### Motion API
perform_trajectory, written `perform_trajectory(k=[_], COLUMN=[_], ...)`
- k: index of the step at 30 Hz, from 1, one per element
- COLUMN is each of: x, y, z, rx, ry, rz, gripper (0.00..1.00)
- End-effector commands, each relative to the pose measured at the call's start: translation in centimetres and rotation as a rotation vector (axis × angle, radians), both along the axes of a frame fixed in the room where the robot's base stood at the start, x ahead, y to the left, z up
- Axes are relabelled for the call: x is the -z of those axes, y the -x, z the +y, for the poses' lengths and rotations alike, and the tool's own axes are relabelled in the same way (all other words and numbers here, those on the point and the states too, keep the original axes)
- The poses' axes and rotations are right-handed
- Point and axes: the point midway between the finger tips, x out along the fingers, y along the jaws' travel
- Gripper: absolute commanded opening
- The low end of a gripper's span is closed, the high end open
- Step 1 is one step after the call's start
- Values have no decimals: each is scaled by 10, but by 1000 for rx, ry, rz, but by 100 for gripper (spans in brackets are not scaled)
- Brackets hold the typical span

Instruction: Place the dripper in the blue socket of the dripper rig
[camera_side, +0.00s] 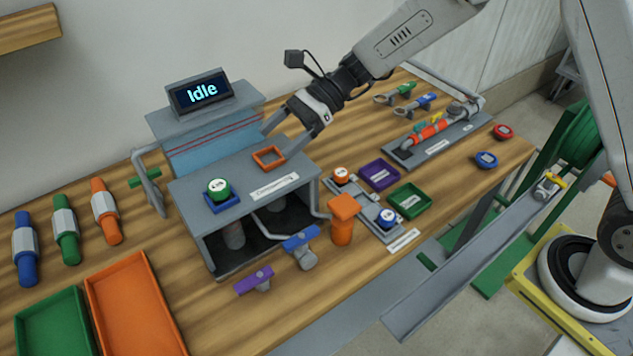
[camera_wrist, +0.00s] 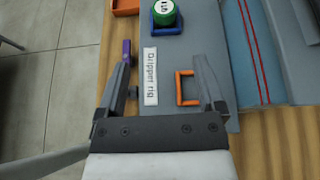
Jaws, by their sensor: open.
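The dripper rig (camera_side: 195,192) is a grey box, with its "Dripper rig" label readable in the wrist view (camera_wrist: 151,76). Its blue socket (camera_side: 223,207) is at the left of the top. A round green dripper (camera_side: 218,187) with a white labelled top sits upright in that socket; it also shows in the wrist view (camera_wrist: 164,13). The rig's orange socket (camera_side: 268,158) is an empty square frame at the right of the top. My gripper (camera_side: 277,141) is open and empty above the rig beside the orange socket, which appears between its fingers in the wrist view (camera_wrist: 163,60).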

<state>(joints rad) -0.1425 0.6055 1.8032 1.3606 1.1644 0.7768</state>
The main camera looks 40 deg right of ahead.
Motion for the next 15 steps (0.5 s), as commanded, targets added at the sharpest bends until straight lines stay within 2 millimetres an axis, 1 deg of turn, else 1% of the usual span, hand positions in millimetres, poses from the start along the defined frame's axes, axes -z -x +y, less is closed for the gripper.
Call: perform_trajectory(k=[5,8,11,15], x=[13,24,35,47], y=[20,38,58,85], z=[-21,-41,-66,-103], rx=[-67,-138,-234,-394], ry=[138,256,387,565], rz=[-90,-172,-269,-418], gripper=[88,88,88,88])
